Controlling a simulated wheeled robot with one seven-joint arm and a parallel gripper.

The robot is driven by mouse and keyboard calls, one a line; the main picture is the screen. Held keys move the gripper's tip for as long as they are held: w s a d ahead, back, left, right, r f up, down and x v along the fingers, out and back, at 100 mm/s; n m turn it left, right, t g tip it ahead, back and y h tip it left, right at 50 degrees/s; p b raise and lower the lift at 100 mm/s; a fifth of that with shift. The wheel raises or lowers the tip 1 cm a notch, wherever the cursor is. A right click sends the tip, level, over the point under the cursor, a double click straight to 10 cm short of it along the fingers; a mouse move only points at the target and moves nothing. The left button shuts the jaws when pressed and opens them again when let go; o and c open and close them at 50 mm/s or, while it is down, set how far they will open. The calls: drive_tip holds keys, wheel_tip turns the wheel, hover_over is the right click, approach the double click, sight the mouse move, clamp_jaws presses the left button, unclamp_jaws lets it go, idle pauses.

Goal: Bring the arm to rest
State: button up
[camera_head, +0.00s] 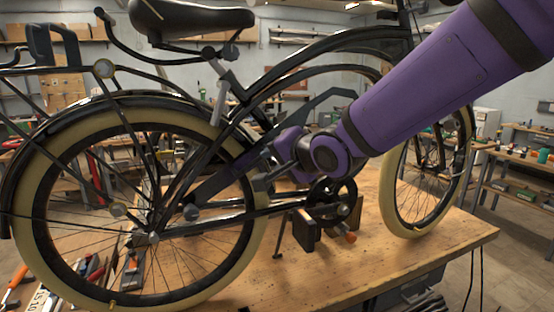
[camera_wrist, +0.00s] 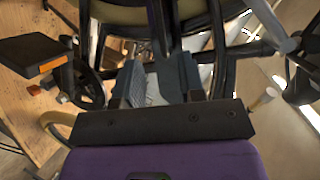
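A purple arm of mine reaches in from the upper right in the head view, and its wrist ends among the black frame tubes near the pedals. My gripper (camera_wrist: 155,62) shows in the wrist view with its two grey-blue fingers apart, so it is open.
The rear wheel (camera_head: 240,262) with its cream tyre is left of my wrist, and the front wheel (camera_head: 391,205) is to the right. The black saddle (camera_head: 190,18) is above. Tools lie on the wooden workbench (camera_head: 400,262) at left; its front right is mostly clear.

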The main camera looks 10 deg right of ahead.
drive_tip(key=s+d+r+n+g+h, duration=0.1)
drive_tip(key=s+d+h, duration=0.25)
drive_tip(key=d, duration=0.45)
drive_tip(key=s+d+n+g+h, duration=0.1)
drive_tip(key=s+d+n+h, duration=0.15)
drive_tip(key=s+d, duration=0.35)
drive_tip(key=s+d+n+g, duration=0.1)
drive_tip(key=s+d+g, duration=0.1)
drive_tip(key=s+d, duration=0.3)
drive_tip(key=s+d+f+n+g, duration=0.1)
drive_tip(key=s+d, duration=0.4)
drive_tip(key=s, duration=0.6)
drive_tip(key=shift+d+f+n+g+h, duration=0.2)
drive_tip(key=shift+n+g+h, duration=0.3)
drive_tip(key=shift+g, duration=0.4)
idle(0.4)
